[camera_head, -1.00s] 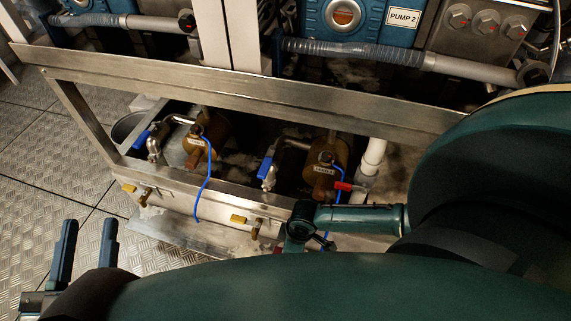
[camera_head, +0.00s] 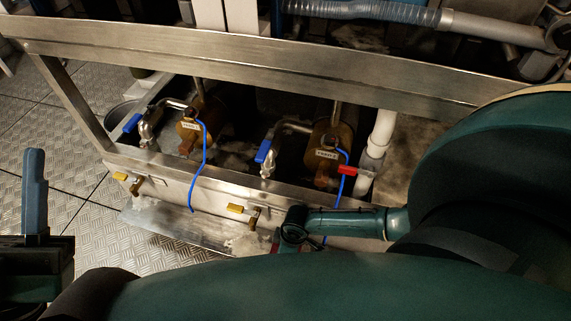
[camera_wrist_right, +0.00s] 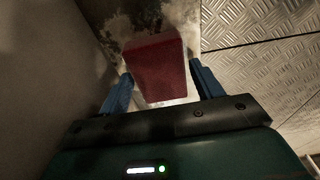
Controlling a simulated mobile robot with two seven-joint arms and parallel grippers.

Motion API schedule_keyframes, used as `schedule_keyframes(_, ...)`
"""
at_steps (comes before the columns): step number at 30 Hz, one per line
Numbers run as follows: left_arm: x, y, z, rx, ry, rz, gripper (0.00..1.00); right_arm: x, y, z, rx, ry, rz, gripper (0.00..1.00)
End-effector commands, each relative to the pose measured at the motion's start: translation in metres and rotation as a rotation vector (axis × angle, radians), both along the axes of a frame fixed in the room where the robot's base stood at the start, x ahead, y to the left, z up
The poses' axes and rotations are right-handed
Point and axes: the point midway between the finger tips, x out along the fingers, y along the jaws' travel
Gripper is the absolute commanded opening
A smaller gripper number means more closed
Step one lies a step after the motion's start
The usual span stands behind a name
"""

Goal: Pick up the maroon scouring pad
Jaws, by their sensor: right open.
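The maroon scouring pad (camera_wrist_right: 156,68) is a block in the upper middle of the right wrist view. My right gripper (camera_wrist_right: 160,76) is open, with one blue finger on each side of the pad. A narrow gap shows at the right finger; whether the left finger touches the pad I cannot tell. In the head view my own arm hides the right gripper and most of the area around it. My left gripper (camera_head: 35,185) is at the lower left of the head view, away from the pad, its fingers seen nearly in line.
A steel frame rail (camera_head: 250,62) crosses above two brown filter housings (camera_head: 328,145) with blue-handled valves. Yellow-handled valves (camera_head: 240,209) stick out below. A pale wall (camera_wrist_right: 45,85) stands close left of the right gripper. Checkered floor (camera_wrist_right: 262,62) is open to its right.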

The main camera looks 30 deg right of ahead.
Motion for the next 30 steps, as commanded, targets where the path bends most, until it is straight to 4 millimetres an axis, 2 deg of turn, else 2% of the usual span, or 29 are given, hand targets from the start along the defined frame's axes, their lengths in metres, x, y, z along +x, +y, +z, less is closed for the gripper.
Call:
schedule_keyframes(15, 0.0, -0.0001, 0.0003, 0.0, 0.002, 0.0, 0.36, -0.0002, -0.0002, -0.004, -0.001, 0.001, -0.001, 0.65)
schedule_keyframes(27, 0.0, -0.0001, 0.0, 0.0, 0.003, -0.001, 0.36, -0.0002, -0.0003, -0.0037, -0.001, 0.001, -0.001, 0.34)
schedule_keyframes(30, 0.0, -0.0001, 0.0, 0.0, 0.003, -0.001, 0.36, -0.0001, -0.0002, -0.0037, 0.0, 0.0, -0.001, 0.32)
